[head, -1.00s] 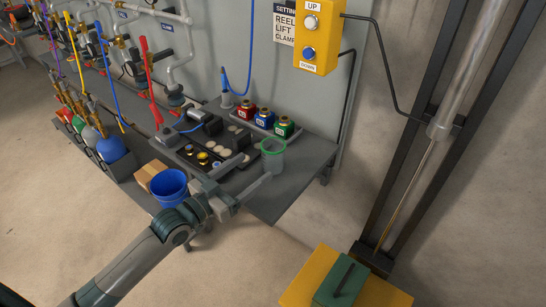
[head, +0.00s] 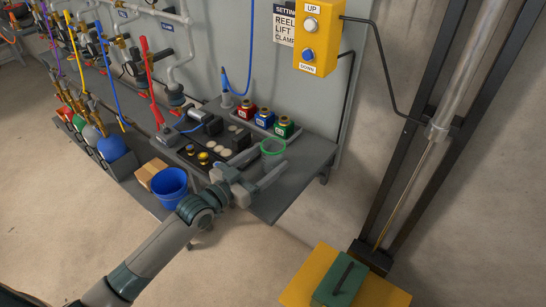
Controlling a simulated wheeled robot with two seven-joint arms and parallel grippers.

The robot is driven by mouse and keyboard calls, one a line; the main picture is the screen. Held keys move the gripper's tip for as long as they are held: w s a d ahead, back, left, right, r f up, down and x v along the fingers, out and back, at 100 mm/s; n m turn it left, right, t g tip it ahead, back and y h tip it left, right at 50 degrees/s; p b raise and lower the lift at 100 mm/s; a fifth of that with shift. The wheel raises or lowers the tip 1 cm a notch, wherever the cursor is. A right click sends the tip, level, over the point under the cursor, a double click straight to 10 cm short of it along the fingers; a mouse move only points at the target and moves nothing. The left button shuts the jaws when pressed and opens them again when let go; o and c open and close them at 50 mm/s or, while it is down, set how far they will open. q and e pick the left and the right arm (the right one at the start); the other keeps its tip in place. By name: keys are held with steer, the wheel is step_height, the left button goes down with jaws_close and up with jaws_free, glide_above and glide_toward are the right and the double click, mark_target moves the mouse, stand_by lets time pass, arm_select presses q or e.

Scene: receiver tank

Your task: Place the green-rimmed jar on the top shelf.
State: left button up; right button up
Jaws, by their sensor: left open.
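The green-rimmed jar (head: 273,146) stands upright near the front right of the grey bench in the head view. It looks clear below its rim, and its lower part is partly hidden by a finger of my left gripper. My left gripper (head: 258,168) is open, its two fingers spread and pointing toward the jar. The jar's rim shows just beyond the fingers; I cannot tell whether they touch it or flank its body. No top shelf can be made out. My right gripper is not in view.
Red (head: 246,110), blue (head: 265,119) and green (head: 284,127) containers stand behind the jar. A blue bucket (head: 170,187) and a cardboard box (head: 152,172) are left of my gripper. A yellow button box (head: 318,36) hangs above. The bench's right end (head: 312,155) is clear.

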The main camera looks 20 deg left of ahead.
mark_target(273, 146)
arm_select(q)
steer(key=shift+x, duration=1.1)
steer(key=c, duration=1.2)
steer(key=shift+r, duration=0.1)
steer(key=shift+c, duration=0.2)
steer(key=shift+r, duration=0.55)
steer(key=r, duration=0.3)
steer(key=shift+s+d+r, duration=0.15)
steer(key=shift+s+d, duration=0.1)
steer(key=shift+d, duration=0.15)
steer(key=s+d+r, duration=0.5)
steer(key=d+r, duration=0.1)
steer(key=d, duration=0.3)
steer(key=shift+s+d+r, duration=0.15)
steer(key=shift+s+r, duration=0.05)
